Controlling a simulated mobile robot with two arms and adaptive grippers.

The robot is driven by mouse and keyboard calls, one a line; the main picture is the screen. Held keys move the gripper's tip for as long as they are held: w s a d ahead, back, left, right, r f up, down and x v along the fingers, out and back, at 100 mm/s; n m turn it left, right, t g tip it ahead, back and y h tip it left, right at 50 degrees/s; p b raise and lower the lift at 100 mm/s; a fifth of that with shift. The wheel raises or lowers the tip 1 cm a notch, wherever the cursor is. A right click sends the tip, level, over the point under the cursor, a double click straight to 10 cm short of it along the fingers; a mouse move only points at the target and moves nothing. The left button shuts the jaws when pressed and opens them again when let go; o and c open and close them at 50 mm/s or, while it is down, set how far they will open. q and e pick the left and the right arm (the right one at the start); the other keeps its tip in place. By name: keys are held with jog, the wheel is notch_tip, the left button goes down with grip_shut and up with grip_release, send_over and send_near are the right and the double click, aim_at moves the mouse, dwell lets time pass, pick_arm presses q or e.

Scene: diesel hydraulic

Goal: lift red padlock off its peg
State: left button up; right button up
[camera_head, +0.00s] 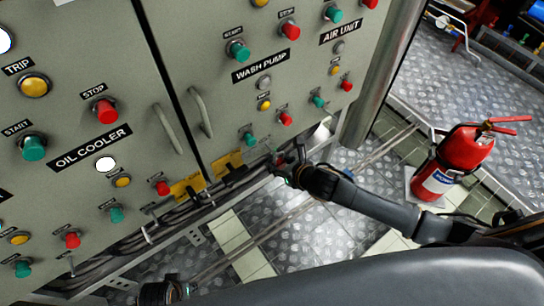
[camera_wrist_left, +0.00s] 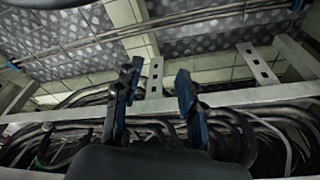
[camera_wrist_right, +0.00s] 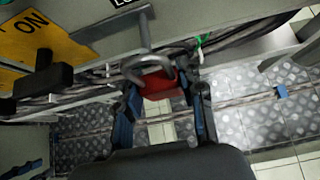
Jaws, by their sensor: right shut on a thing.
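The red padlock (camera_wrist_right: 160,86) sits between the fingers of my right gripper (camera_wrist_right: 165,95) in the right wrist view. Its grey shackle (camera_wrist_right: 148,64) is up around a metal peg (camera_wrist_right: 142,28) that sticks out from the cabinet; whether the two touch is unclear. The right gripper is shut on the padlock body. In the head view the right gripper (camera_head: 286,170) is at the lower edge of the cabinet, and the padlock is mostly hidden there. My left gripper (camera_wrist_left: 157,85) has its fingers apart and empty, over cables and a metal rail.
A yellow plate with a dark switch handle (camera_wrist_right: 48,75) stands left of the padlock. Cable bundles (camera_wrist_left: 70,130) run under the cabinet (camera_head: 240,110). A red fire extinguisher (camera_head: 455,160) stands right on the tread-plate floor, with open floor between.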

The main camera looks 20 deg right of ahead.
jog(key=shift+s+d+p, duration=0.2)
jog(key=shift+s+p, duration=0.1)
jog(key=shift+s, duration=0.25)
pick_arm(q)
jog(key=s+f+p, duration=0.1)
jog(key=s+f, duration=0.3)
jog(key=f, duration=0.1)
jog(key=shift+f+g, duration=0.3)
jog(key=shift+f, duration=0.1)
pick_arm(e)
jog(key=shift+s+d, duration=0.2)
jog(key=shift+s, duration=0.35)
jog(key=shift+s+d, duration=0.2)
jog(key=shift+s, duration=0.3)
pick_arm(q)
jog(key=shift+w+a+r, duration=0.1)
jog(key=shift+w+r, duration=0.05)
pick_arm(e)
jog(key=shift+r, duration=0.1)
